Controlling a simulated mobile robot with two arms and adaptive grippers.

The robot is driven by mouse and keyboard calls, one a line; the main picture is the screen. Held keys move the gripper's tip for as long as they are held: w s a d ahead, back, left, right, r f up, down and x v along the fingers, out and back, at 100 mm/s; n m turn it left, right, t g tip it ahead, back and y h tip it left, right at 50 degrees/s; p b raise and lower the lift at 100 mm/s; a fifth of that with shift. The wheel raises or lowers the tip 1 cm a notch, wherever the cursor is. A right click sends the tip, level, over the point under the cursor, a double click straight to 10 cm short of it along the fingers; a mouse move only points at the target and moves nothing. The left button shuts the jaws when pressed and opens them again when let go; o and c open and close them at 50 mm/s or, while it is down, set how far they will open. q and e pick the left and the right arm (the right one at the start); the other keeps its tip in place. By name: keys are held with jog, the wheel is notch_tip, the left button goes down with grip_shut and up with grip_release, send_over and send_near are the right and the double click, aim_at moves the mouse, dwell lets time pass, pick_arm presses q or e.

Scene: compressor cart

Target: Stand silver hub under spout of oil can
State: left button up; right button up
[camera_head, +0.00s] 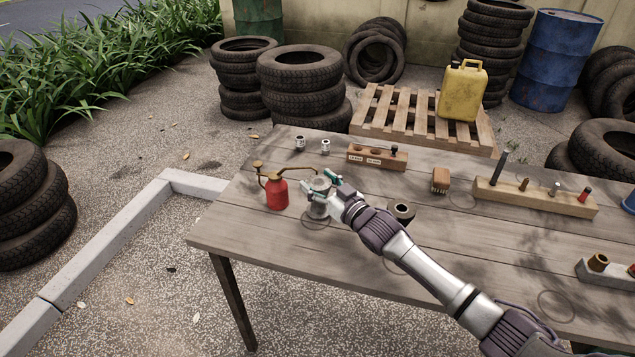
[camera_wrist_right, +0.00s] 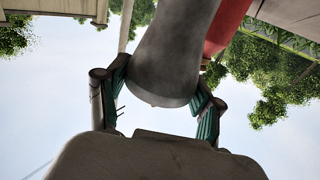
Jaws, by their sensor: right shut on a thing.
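The red oil can (camera_head: 277,194) stands upright near the table's left end. Its thin brass spout (camera_head: 300,172) reaches right toward my right gripper. My right gripper (camera_head: 326,186) is shut on the silver hub (camera_head: 318,207), a grey flared cylinder just right of the can. The hub looks upright, with its upper end near the spout tip; I cannot tell whether its base touches the table. In the right wrist view the hub (camera_wrist_right: 172,62) sits between the teal finger pads, with the red can (camera_wrist_right: 228,25) close behind it. My left gripper is not in view.
The wooden table (camera_head: 260,235) has faint ring marks. Two small metal cups (camera_head: 300,143) and a wooden block with holes (camera_head: 368,156) stand behind. A dark ring-shaped part (camera_head: 403,210) lies right of the hub, beside my arm. A peg rack (camera_head: 535,197) is farther right.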

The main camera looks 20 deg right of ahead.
jog(key=shift+w+a+f, duration=0.1)
jog(key=shift+w+f, duration=0.05)
jog(key=shift+w, duration=0.05)
jog(key=o, duration=1.7)
jog(key=shift+w+a+f, duration=0.1)
jog(key=shift+r, duration=0.2)
jog(key=v, duration=1.2)
